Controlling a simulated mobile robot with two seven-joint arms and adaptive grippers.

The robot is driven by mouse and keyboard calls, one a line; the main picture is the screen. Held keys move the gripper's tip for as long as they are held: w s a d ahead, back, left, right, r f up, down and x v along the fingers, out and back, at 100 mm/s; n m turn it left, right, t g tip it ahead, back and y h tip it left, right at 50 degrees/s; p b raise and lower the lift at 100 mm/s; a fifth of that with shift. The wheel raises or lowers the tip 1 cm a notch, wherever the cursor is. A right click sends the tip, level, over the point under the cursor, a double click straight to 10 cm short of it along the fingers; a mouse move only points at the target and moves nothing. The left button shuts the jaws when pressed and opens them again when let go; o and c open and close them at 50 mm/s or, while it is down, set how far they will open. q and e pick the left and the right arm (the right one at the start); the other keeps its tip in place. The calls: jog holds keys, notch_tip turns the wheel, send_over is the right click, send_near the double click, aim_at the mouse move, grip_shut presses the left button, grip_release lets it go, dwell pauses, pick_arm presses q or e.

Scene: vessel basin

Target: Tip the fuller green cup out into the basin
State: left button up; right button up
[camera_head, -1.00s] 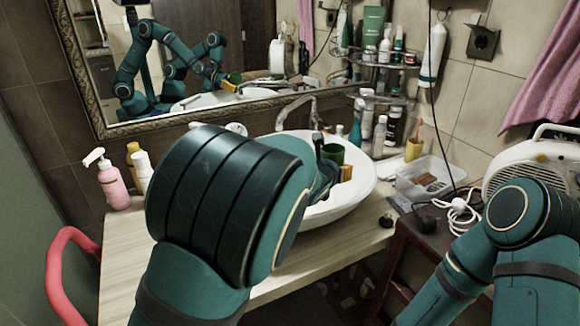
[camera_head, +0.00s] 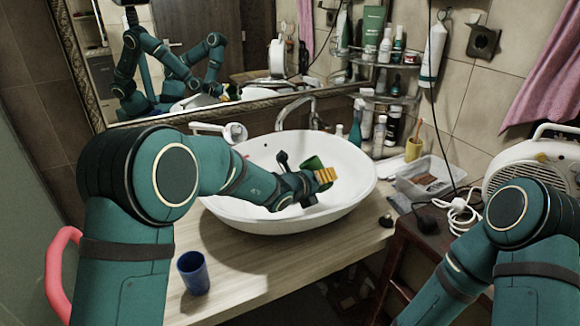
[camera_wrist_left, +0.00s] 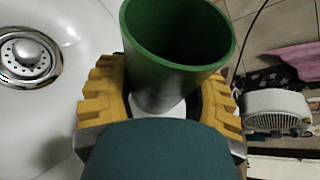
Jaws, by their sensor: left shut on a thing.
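My left gripper (camera_head: 322,180) is shut on a green cup (camera_head: 314,163), its yellow fingers on both sides of the cup. It holds the cup over the white basin (camera_head: 232,217), which is set on the counter. The cup looks tilted in the head view, partly hidden by the gripper. In the left wrist view the cup (camera_wrist_left: 180,45) shows its open mouth and bare green inner wall; its bottom is hidden, and no contents show. The basin's drain (camera_wrist_left: 28,55) lies to the left there. My right gripper is out of view; only its arm shows at lower right.
A blue cup (camera_head: 193,273) stands on the wooden counter (camera_head: 255,262) in front of the basin. The faucet (camera_head: 297,108) is behind the basin.

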aim_at(315, 160)
pick_arm(q)
jog(key=shift+w+r+n+h, duration=0.1)
jog(key=shift+r+n+h, duration=0.25)
jog(key=shift+r, duration=0.3)
jog(key=shift+d+r+n+h, duration=0.1)
jog(key=shift+r+n+h, duration=0.3)
jog(key=shift+n, duration=0.25)
jog(key=shift+r+n, duration=0.4)
jog(key=shift+d+r+h+p, duration=0.1)
jog(key=shift+r+h+p, duration=0.15)
jog(key=shift+p, duration=0.4)
jog(key=shift+n+p, duration=0.3)
jog(key=shift+n, duration=0.1)
jog(key=shift+r+n+h+p, duration=0.4)
jog(key=shift+r+n+p, duration=0.1)
jog(key=shift+p, duration=0.35)
jog(key=shift+a+r+n+h+p, duration=0.3)
jog(key=shift+a+n+p, duration=0.15)
jog(key=shift+p, duration=0.1)
jog(key=shift+w+a+r+n+p, duration=0.25)
jog(key=shift+a+p, duration=0.15)
jog(key=shift+p, duration=0.15)
jog(key=shift+a+r+n+h+p, duration=0.1)
jog(key=shift+r+n+h+p, duration=0.15)
jog(key=shift+p, duration=0.2)
